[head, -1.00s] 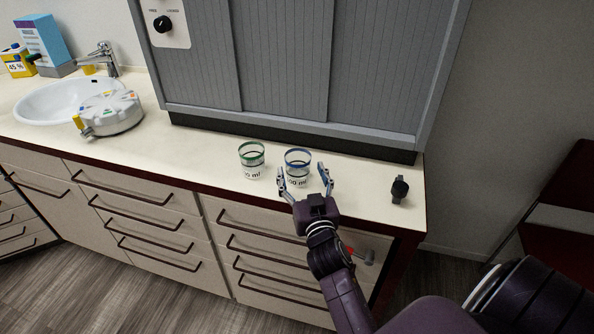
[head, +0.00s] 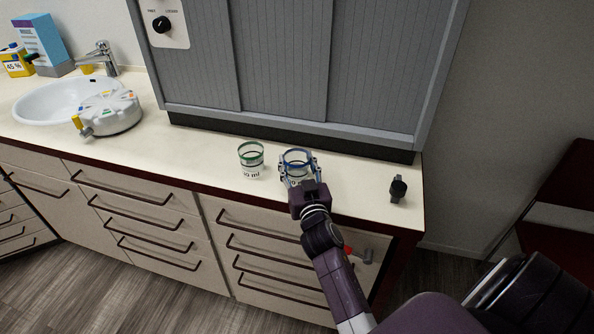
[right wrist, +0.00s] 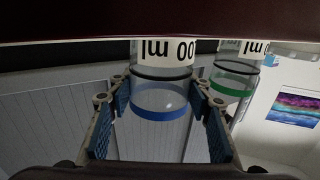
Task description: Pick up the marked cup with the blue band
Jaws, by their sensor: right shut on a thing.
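The clear cup with the blue band (head: 298,156) stands on the counter near its front edge. It also shows in the right wrist view (right wrist: 160,100), with a blue rim, a dark line and a label ending in "00 ml". My right gripper (head: 298,172) is shut on this cup, one finger on each side. In the right wrist view its fingers (right wrist: 162,112) flank the cup. A similar cup with a green band (head: 251,158) stands just to the left in the head view, apart from the gripper. My left gripper is in neither view.
A grey shuttered cabinet (head: 290,60) rises right behind the cups. A small black object (head: 398,188) lies on the counter to the right. A white round device (head: 110,112) sits by the sink (head: 60,100) at left. The counter (head: 200,155) between is clear.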

